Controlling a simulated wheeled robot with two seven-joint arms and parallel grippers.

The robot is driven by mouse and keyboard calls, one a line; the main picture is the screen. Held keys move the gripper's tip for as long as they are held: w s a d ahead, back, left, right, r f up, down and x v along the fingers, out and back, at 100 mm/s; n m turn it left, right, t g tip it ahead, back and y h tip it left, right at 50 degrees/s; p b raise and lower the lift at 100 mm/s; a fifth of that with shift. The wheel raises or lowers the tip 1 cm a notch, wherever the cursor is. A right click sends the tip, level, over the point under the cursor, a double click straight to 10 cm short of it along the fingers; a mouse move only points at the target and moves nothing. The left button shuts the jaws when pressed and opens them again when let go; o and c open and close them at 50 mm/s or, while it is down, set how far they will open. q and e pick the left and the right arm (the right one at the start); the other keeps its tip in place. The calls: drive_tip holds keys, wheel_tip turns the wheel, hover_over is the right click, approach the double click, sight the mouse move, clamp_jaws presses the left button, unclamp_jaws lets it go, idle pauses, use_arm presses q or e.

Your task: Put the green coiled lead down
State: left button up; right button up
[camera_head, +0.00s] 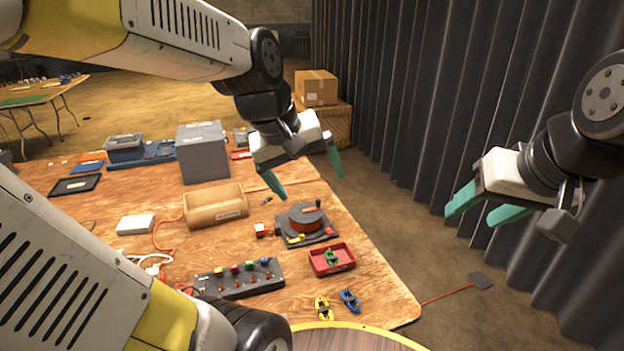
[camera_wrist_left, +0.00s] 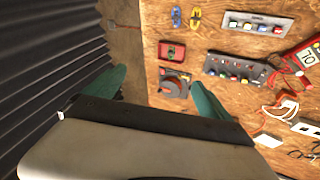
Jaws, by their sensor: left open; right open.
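The green coiled lead (camera_head: 331,257) lies in the small red tray (camera_head: 347,267) near the right edge of the wooden table. In the left wrist view the red tray (camera_wrist_left: 163,57) also shows, with the small green lead (camera_wrist_left: 171,51) in it. My left gripper (camera_head: 306,182) is open and empty, raised above the table beyond the tray, with its green fingers apart. My right gripper (camera_head: 482,212) is open and empty, off the table's right side in front of the dark curtain.
A yellow lead (camera_head: 323,308) and a blue lead (camera_head: 349,301) lie in front of the tray. A dark turntable-like device (camera_head: 306,222) with a red disc stands behind it.

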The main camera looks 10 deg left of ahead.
use_arm(q)
drive_tip(key=s+m, duration=0.2)
drive_tip(key=s+r+m+t, duration=0.1)
drive_tip(key=s+m, duration=0.2)
drive_tip(key=shift+s+a+r, duration=0.15)
drive_tip(key=shift+s+r, duration=0.05)
drive_tip(key=shift+s, duration=0.15)
